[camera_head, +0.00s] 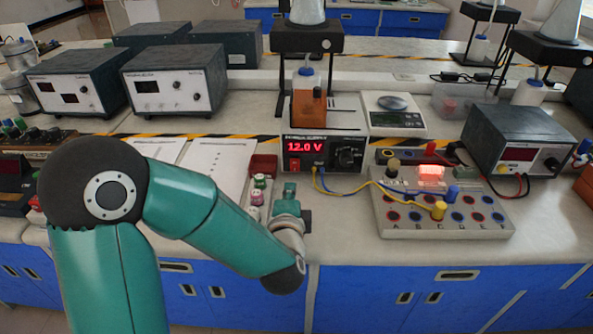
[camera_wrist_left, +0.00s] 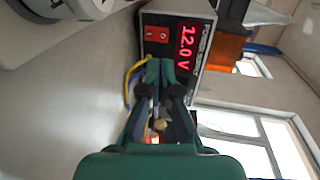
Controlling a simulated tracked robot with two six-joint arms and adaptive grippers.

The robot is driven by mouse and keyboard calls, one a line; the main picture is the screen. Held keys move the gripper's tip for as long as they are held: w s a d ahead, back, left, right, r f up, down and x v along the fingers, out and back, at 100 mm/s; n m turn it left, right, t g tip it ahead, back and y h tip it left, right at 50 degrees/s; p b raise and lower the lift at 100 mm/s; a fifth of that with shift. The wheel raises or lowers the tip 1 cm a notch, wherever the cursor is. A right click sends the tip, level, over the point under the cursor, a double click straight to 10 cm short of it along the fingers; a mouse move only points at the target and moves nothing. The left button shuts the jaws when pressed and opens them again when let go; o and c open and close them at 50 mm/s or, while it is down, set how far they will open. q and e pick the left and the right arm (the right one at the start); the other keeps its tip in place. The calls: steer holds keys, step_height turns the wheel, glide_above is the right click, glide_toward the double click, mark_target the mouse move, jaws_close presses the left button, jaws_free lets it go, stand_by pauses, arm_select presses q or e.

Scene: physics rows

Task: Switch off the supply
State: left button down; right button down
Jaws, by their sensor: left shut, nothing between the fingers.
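The power supply (camera_head: 323,152) stands at the middle of the bench. Its red display reads 12.0 V, so it is lit. A red rocker switch (camera_head: 295,163) sits at the lower left of its front panel, and a dark knob at the right. In the left wrist view the supply (camera_wrist_left: 208,12) appears turned on its side, with the red switch (camera_wrist_left: 157,34) and the lit display (camera_wrist_left: 187,47). My left gripper (camera_head: 290,190) is shut and empty, in front of the supply below the switch. In the wrist view its fingertips (camera_wrist_left: 161,70) are apart from the switch. My right gripper is not in view.
Yellow and blue leads (camera_head: 352,191) run from the supply to a terminal board (camera_head: 445,228) with a glowing red lamp (camera_head: 431,172). Small coloured-topped bottles (camera_head: 257,196) stand left of my gripper. Papers (camera_head: 212,165) lie further left. A meter (camera_head: 515,150) stands at right.

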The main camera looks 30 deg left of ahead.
mark_target(294, 164)
arm_select(q)
steer(key=shift+w+f, duration=0.1)
steer(key=shift+w, duration=0.2)
steer(key=x, duration=0.9)
steer(key=shift+w+a, duration=0.15)
steer(key=shift+w, duration=0.1)
